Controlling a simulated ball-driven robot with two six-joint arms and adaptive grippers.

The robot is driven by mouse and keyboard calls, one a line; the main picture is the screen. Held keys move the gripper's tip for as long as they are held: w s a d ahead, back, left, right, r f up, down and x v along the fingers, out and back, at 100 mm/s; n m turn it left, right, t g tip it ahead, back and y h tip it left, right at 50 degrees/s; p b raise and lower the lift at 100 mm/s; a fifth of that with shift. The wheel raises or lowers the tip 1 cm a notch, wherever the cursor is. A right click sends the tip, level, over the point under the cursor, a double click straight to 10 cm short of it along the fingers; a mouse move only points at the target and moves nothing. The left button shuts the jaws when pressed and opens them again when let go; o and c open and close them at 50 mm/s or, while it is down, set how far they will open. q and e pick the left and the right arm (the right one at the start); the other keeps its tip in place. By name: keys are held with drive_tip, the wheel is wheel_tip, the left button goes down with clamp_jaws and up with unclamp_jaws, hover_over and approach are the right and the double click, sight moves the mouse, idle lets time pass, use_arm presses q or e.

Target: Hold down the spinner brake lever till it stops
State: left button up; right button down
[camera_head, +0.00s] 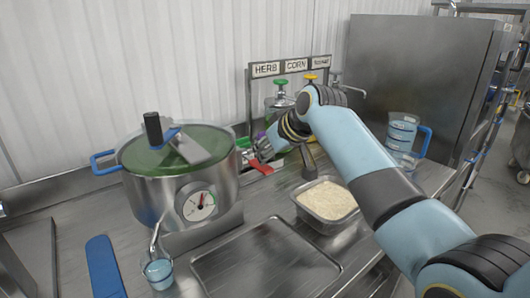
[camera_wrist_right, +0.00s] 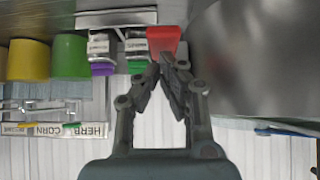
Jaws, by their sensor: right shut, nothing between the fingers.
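The spinner is a steel pot (camera_head: 150,197) with a green lid (camera_head: 165,150), a black-knobbed crank and a round dial (camera_head: 200,203) with a red needle. A red piece (camera_head: 262,168), which looks like the brake lever's tip, sits right of the pot. In the right wrist view, the red piece (camera_wrist_right: 163,39) lies just beyond my fingertips. My right gripper (camera_head: 262,149) is shut and empty, right above or beside it; I cannot tell whether they touch. The pot's wall (camera_wrist_right: 255,60) fills the right of the wrist view. My left gripper is out of view.
A rack with HERB and CORN signs (camera_head: 266,69) and bottles stands behind. A steel pan of rice (camera_head: 328,203), an empty tray (camera_head: 266,262), a blue-handled jug (camera_head: 402,133), a small blue cup (camera_head: 159,272) and a blue flat piece (camera_head: 104,268) are around the counter.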

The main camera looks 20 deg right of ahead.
sight(267, 173)
drive_tip(key=shift+s+d+f+t+y+b, duration=0.1)
drive_tip(key=shift+s+f+t+y+b, duration=0.05)
drive_tip(key=shift+f+t+b, duration=0.4)
drive_tip(key=shift+s+f+t+y+b, duration=0.15)
drive_tip(key=shift+f+t+b, duration=0.1)
drive_tip(key=shift+f+b, duration=0.35)
wheel_tip(267, 173, down, 2)
drive_tip(key=t+y+b, duration=0.1)
drive_tip(key=t+b, duration=0.1)
drive_tip(key=b, duration=0.3)
drive_tip(key=shift+s+f, duration=0.15)
drive_tip(key=shift+f+t+b, duration=0.15)
drive_tip(key=shift+t+b, duration=0.25)
drive_tip(key=shift+b, duration=0.05)
drive_tip(key=shift+f, duration=0.45)
